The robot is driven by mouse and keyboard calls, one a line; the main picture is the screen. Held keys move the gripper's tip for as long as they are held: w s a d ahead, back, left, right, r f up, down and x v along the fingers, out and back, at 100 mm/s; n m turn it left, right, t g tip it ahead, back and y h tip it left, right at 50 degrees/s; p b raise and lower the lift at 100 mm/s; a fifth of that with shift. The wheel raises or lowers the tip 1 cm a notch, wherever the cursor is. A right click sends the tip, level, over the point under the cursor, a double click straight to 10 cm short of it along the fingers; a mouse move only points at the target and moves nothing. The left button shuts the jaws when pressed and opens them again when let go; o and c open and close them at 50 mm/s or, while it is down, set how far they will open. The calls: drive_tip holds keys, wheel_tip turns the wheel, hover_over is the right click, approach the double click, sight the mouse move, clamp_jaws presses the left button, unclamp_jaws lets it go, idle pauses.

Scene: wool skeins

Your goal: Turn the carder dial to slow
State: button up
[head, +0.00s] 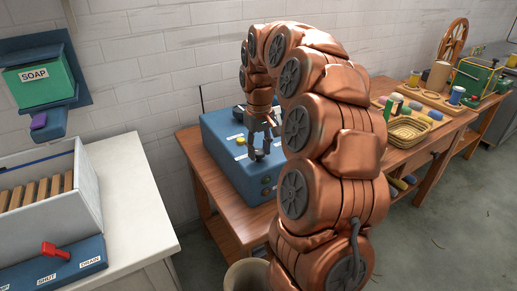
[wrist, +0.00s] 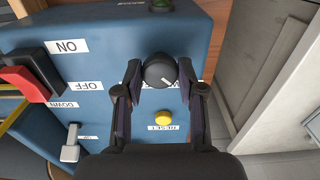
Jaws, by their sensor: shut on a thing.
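The carder is a blue box (head: 222,142) on a wooden table in the head view; its blue face (wrist: 100,25) fills much of the wrist view. The dial is a round black knob (wrist: 158,69) on that face. My gripper (wrist: 160,80) has its two fingers on either side of the dial and is shut on it. In the head view my gripper (head: 262,137) points down at the carder, with the dark dial (head: 259,155) at its fingertips. A white label (wrist: 160,85) beside the dial is partly hidden and not clearly readable.
A yellow button (wrist: 163,117) marked RESET is near the dial. A red switch (wrist: 24,84) and a grey lever (wrist: 71,142) are to the left. Right of my arm, a wicker basket (head: 408,131) stands on a table. A white counter (head: 133,210) is at left.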

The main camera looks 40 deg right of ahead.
sight(259, 151)
drive_tip(key=o, duration=1.1)
drive_tip(key=shift+o, duration=0.2)
drive_tip(key=shift+r, duration=0.1)
wheel_tip(259, 151, up, 12)
drive_tip(key=shift+a, duration=0.1)
idle(0.5)
